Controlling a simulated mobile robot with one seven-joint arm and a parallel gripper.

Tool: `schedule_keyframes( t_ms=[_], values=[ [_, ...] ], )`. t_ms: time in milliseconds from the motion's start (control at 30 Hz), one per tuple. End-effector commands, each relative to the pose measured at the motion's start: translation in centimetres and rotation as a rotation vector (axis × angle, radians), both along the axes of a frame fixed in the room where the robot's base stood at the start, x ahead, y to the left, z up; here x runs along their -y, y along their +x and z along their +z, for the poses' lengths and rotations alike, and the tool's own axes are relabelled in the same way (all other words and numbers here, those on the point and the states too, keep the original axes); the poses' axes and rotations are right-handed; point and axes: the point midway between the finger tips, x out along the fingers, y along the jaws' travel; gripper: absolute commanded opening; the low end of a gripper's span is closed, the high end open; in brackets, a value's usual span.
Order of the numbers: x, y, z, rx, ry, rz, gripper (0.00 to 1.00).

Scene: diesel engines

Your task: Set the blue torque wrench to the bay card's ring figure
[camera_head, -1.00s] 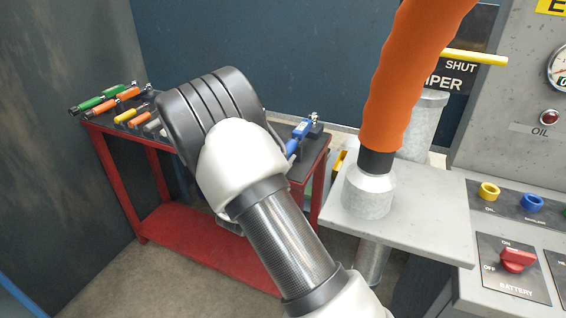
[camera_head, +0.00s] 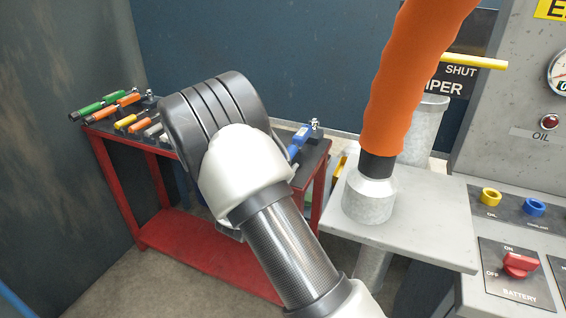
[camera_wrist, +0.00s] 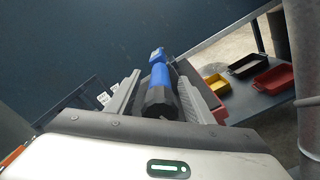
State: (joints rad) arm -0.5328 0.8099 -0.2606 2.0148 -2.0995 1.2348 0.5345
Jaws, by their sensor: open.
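The blue torque wrench (camera_head: 299,141) stands out past my forearm at the right end of the red tool bench (camera_head: 200,252) in the head view, its lower part hidden by my arm. In the wrist view the blue torque wrench (camera_wrist: 159,75) points away from me, its black faceted handle end nearest. My gripper (camera_wrist: 156,80) is open, with one grey finger on each side of the wrench. I cannot tell whether either finger touches it. My gripper is hidden behind my arm in the head view. No bay card or scale figure can be read.
Green- and orange-handled tools (camera_head: 118,102) lie at the bench's left end. An orange hose (camera_head: 415,75) rises from a grey ledge (camera_head: 440,235) on the right, beside the battery switch (camera_head: 518,264). Red, yellow and black trays (camera_wrist: 274,77) show in the wrist view.

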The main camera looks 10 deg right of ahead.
Motion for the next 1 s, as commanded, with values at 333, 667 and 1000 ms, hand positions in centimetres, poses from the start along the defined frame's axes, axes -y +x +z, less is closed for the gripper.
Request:
schedule_keyframes(
  t_ms=[333,667,1000],
  values=[
    [-2.1,-2.7,0.1,-0.002,0.001,0.003,0.47],
    [-6.9,-9.3,0.1,-0.002,0.0,0.006,0.47],
    [-10.0,-13.6,0.0,-0.001,0.0,0.002,0.47]
  ],
)
